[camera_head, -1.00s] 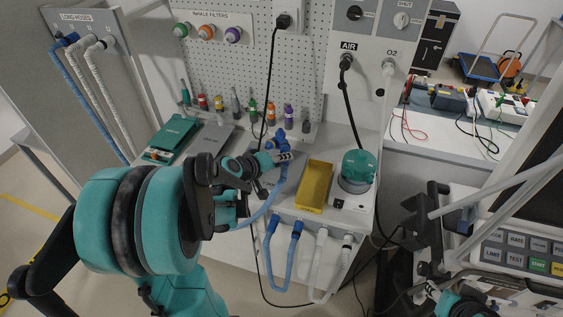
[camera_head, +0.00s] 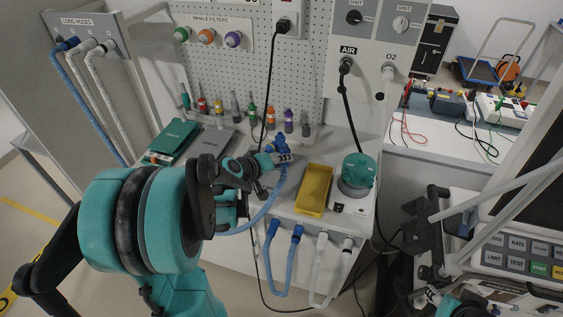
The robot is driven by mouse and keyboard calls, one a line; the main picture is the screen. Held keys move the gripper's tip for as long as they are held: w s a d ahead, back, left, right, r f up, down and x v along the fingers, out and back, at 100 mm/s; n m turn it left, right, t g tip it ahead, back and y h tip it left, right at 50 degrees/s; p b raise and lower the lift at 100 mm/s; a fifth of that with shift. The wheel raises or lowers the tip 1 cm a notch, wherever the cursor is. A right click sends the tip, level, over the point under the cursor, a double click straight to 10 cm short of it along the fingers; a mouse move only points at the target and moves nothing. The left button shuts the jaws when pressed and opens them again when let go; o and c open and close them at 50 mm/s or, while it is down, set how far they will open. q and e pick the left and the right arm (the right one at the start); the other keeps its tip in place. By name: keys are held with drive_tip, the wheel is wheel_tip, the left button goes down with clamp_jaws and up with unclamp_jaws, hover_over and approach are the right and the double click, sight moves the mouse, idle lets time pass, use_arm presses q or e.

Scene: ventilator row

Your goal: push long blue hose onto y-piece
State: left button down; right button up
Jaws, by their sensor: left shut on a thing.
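My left gripper (camera_head: 277,160) is at the middle of the bench, shut on the end of a light blue hose. This long blue hose (camera_head: 268,208) bends down and left from the fingers, then passes behind my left arm. The blue y-piece (camera_head: 278,144) shows just beyond the fingertips, very close to the held end. The fingers hide the hose's end, so I cannot tell whether the two touch or are joined. Part of my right gripper (camera_head: 434,294) shows at the lower right edge, and its fingers are unclear.
A yellow tray (camera_head: 314,189) and a teal-topped unit (camera_head: 357,172) stand right of the gripper. Short blue (camera_head: 279,292) and white hoses hang from the bench front. More hoses hang on the left rack (camera_head: 85,20). Small coloured bottles (camera_head: 252,110) line the back.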

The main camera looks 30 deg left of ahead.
use_arm(q)
drive_tip(key=c, duration=1.2)
unclamp_jaws()
drive_tip(key=shift+o, duration=0.2)
drive_tip(key=v, duration=1.2)
drive_tip(key=shift+d, duration=0.1)
drive_tip(key=s+d+f+m+g+y, duration=0.1)
drive_tip(key=s+d+m, duration=0.3)
drive_tip(key=d, duration=0.4)
drive_tip(key=s+d+f+m+g, duration=0.3)
drive_tip(key=s+d+m, duration=0.1)
drive_tip(key=d, duration=0.5)
drive_tip(key=shift+s+d+m+y, duration=0.3)
drive_tip(key=shift+d+m+y, duration=0.1)
drive_tip(key=shift+m, duration=0.3)
